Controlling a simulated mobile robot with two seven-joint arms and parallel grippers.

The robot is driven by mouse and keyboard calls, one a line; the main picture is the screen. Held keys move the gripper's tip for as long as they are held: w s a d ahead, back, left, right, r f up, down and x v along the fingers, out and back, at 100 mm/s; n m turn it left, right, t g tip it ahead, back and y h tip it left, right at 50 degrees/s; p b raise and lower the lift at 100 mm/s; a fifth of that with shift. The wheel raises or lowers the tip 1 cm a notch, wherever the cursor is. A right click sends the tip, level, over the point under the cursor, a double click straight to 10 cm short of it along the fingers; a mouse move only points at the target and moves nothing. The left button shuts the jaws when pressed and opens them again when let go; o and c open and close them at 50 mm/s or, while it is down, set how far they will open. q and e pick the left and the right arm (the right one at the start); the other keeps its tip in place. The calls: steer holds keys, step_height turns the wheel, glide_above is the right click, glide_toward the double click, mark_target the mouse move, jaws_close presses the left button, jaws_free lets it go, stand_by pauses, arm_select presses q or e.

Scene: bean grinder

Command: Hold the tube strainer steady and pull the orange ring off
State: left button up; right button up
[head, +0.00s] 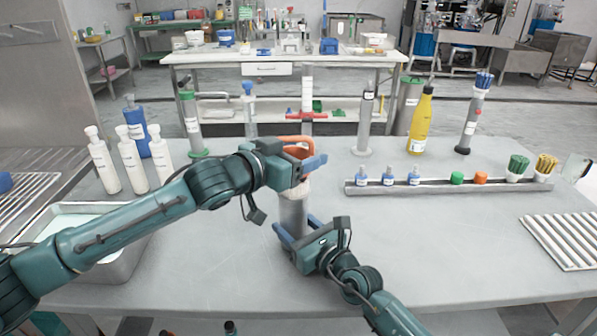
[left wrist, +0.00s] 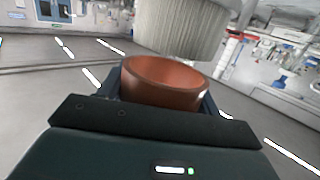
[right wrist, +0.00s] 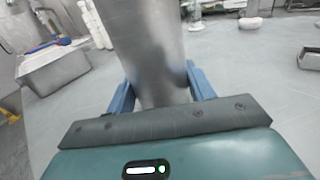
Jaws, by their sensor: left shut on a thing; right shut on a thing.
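The tube strainer (head: 293,215) stands upright on the table, a grey metal cylinder with a pale ribbed upper part. My right gripper (head: 298,229) is shut on its lower body, and the right wrist view shows the smooth metal (right wrist: 150,45) between the fingers. The orange ring (head: 297,152) is above the strainer's top, with my left gripper (head: 301,160) shut on it. In the left wrist view the ring (left wrist: 165,85) shows its open inside, and the ribbed strainer end (left wrist: 182,30) is outside it. I cannot tell whether they touch.
White bottles (head: 104,162) and a blue bottle (head: 136,125) stand at the left, behind a metal basin (head: 115,265). A long rack (head: 440,187) with small containers lies at the right. A yellow bottle (head: 421,122) stands behind it.

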arm_select(q)
step_height(320, 180, up, 5)
steer(key=shift+r, duration=0.2)
arm_select(e)
steer(key=o, duration=1.3)
steer(key=shift+c, duration=0.2)
